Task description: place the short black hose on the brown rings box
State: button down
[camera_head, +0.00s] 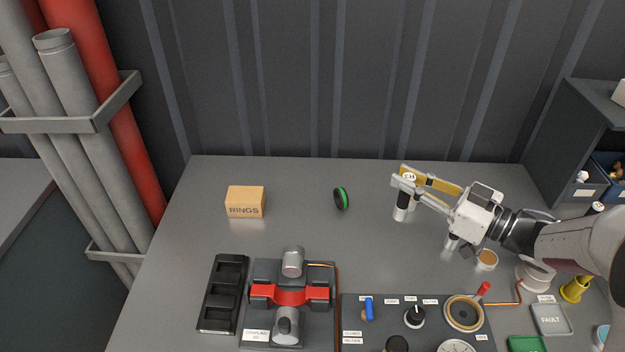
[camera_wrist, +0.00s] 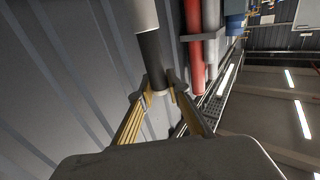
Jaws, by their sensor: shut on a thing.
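The short black hose (camera_head: 403,199) has pale grey ends and stands roughly upright between the fingers of my gripper (camera_head: 406,178). In the wrist view the dark hose (camera_wrist: 153,58) is pinched between the two fingertips (camera_wrist: 159,88), one on each side. In the head view I cannot tell whether its lower end touches the table. The brown rings box (camera_head: 245,202), marked RINGS, sits on the table at the back left, well to the left of my gripper. The box top looks clear.
A black and green ring (camera_head: 341,198) stands between the box and my gripper. A black tray (camera_head: 223,293), a coupling rig (camera_head: 289,293) with a red clamp and a control panel (camera_head: 418,320) lie in front. The table's back middle is mostly free.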

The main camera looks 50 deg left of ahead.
jog(key=s+a+r+n+g, duration=0.1)
jog(key=s+a+r+g, duration=0.1)
jog(key=s+a, duration=1.1)
jog(key=s+a+r+n+g, duration=0.1)
jog(key=s+a+r+g, duration=0.15)
jog(key=s+a, duration=1.1)
jog(key=w+a+r+m+t, duration=0.1)
jog(key=w+a+t, duration=0.3)
jog(key=w+a, duration=0.2)
jog(key=shift+w+r+m, duration=0.15)
jog(key=shift+w+m, duration=0.25)
jog(key=shift+w, duration=0.65)
notch_tip(320, 180, down, 6)
jog(key=shift+f, duration=0.25)
jog(key=shift+f, duration=1.75)
